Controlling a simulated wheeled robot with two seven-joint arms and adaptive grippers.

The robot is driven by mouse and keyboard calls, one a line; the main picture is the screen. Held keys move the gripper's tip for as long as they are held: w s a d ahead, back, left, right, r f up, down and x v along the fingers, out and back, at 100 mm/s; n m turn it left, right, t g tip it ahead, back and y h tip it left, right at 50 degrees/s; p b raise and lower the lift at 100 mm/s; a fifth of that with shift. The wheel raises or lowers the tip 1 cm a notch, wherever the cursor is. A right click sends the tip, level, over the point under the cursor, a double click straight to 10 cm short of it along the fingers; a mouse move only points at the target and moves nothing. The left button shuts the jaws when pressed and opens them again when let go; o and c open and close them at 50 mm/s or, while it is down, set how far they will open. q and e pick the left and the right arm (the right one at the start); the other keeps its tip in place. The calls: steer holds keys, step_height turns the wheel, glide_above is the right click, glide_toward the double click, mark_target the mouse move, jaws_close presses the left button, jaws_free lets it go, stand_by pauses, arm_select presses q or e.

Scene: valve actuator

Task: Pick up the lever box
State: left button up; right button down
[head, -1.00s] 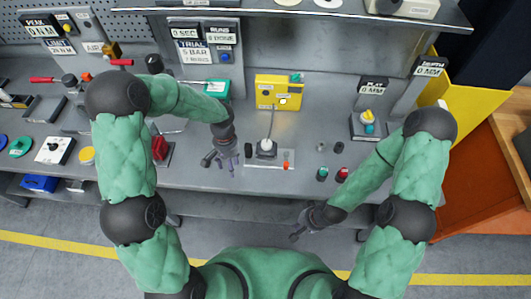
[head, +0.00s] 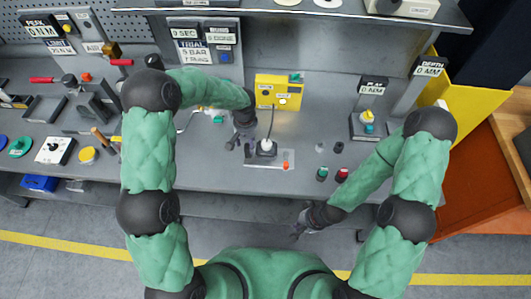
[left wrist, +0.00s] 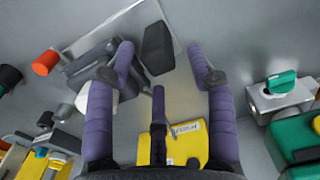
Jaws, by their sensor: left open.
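A dark grey box with a white top (head: 266,146) stands on a pale plate on the bench in the head view. I take it to be the lever box, but no readable label confirms this. Contact cannot be told. My right gripper (head: 303,224) hangs in front of the bench; its fingers are too small to judge.
A yellow box (head: 280,91) stands behind, with a cable running towards the grey box. A metal block with a green knob (left wrist: 280,88) and a green box (left wrist: 298,142) are nearby. An orange-red piece (head: 285,166) and green and red buttons (head: 332,174) lie right.

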arm_select(q)
step_height(320, 180, down, 6)
steer(key=shift+r, duration=0.25)
jaws_close()
